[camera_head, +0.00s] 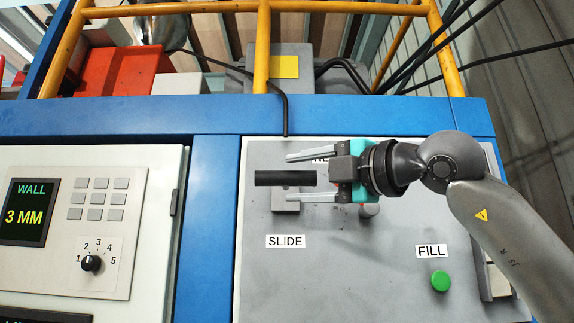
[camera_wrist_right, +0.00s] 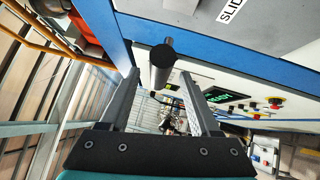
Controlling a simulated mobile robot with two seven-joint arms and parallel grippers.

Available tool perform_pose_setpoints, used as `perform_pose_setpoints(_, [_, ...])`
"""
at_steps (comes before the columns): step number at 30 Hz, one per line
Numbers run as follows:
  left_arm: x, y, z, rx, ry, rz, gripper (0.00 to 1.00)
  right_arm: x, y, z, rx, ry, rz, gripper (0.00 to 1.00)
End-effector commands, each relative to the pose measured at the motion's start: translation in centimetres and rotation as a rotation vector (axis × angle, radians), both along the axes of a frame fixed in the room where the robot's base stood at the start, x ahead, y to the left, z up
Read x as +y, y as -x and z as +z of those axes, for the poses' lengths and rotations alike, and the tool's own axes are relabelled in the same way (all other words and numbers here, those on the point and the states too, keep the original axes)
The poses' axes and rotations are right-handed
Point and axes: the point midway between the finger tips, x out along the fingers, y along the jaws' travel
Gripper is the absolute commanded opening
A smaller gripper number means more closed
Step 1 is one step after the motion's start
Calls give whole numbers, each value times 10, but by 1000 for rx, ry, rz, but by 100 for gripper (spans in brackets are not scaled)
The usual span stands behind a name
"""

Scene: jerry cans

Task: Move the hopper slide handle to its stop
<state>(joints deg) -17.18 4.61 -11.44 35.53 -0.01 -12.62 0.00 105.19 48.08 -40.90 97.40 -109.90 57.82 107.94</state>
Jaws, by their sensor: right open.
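The hopper slide handle is a black bar (camera_head: 285,178) on a grey mount above the SLIDE label (camera_head: 285,241). It lies level in the head view. My right gripper (camera_head: 289,178) comes in from the right, open, with one finger above the bar and one below it. In the right wrist view the dark round end of the handle (camera_wrist_right: 160,64) points at the camera, between the two fingers (camera_wrist_right: 160,76). A gap shows on each side, so the fingers look clear of it. The handle's stop cannot be made out. My left gripper is not in view.
A green FILL button (camera_head: 440,281) sits low on the grey panel (camera_head: 340,280). A small knob (camera_head: 369,210) is just under my right gripper. A control box (camera_head: 150,230) with display and dial stands at the left. Yellow rails (camera_head: 200,8) run above the blue frame (camera_head: 100,117).

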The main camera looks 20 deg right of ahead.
Motion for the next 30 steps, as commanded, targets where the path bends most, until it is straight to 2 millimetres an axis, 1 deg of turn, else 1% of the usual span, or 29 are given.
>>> perform_pose_setpoints(1, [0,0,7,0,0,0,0,5,-7,4,2,0,3,63])
perform_pose_setpoints(6, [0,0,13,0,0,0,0,13,-22,5,1,-1,1,63])
perform_pose_setpoints(10, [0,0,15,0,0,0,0,15,-26,4,0,0,2,63])
perform_pose_setpoints(17, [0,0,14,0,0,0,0,16,-27,4,-1,0,1,63])
perform_pose_setpoints(20, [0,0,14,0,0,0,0,15,-27,4,0,0,1,54])
perform_pose_setpoints(30, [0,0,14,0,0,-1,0,15,-26,4,0,0,1,16])
